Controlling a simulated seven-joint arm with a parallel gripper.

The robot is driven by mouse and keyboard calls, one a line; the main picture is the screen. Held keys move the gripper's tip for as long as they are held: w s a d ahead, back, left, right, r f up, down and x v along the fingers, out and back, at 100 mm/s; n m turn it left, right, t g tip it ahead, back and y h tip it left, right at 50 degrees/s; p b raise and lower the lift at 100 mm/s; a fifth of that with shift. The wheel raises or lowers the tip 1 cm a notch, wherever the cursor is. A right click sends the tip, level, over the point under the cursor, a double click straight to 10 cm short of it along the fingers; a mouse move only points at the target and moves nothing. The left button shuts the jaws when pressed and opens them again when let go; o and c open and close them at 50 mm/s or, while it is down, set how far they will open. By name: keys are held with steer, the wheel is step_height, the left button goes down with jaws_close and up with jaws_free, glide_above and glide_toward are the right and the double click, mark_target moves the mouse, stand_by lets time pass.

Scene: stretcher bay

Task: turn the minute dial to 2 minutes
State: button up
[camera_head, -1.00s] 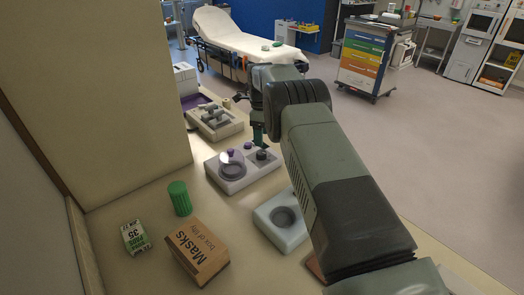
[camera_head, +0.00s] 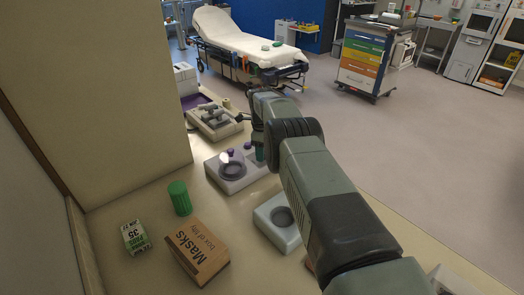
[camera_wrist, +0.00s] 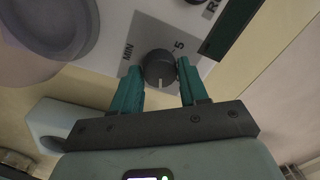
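The minute dial (camera_wrist: 160,68) is a small dark round knob on a pale panel in the wrist view, with "MIN" printed to its left and "5" to its upper right. A pale pointer mark on it faces down in the picture, towards my gripper. My gripper (camera_wrist: 159,72) has its teal fingers on either side of the dial, very close to it. It looks open; contact is hard to tell. In the head view my gripper (camera_head: 260,153) is down at the grey-white device (camera_head: 228,183), and my arm hides the dial there.
A purple knob and a clear dome (camera_head: 231,170) sit on the same device. A pale box with a round recess (camera_head: 272,232) stands nearer. A green cylinder (camera_head: 179,198), a masks box (camera_head: 196,252) and a small green-white box (camera_head: 135,237) are left. Another device (camera_head: 213,122) stands behind.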

steer(key=c, duration=0.6)
steer(key=shift+n, duration=0.4)
steer(key=n, duration=0.3)
steer(key=shift+n, duration=0.4)
steer(key=shift+w+n, duration=0.1)
steer(key=shift+n, duration=2)
steer(key=o, duration=1.1)
steer(key=shift+c, duration=0.2)
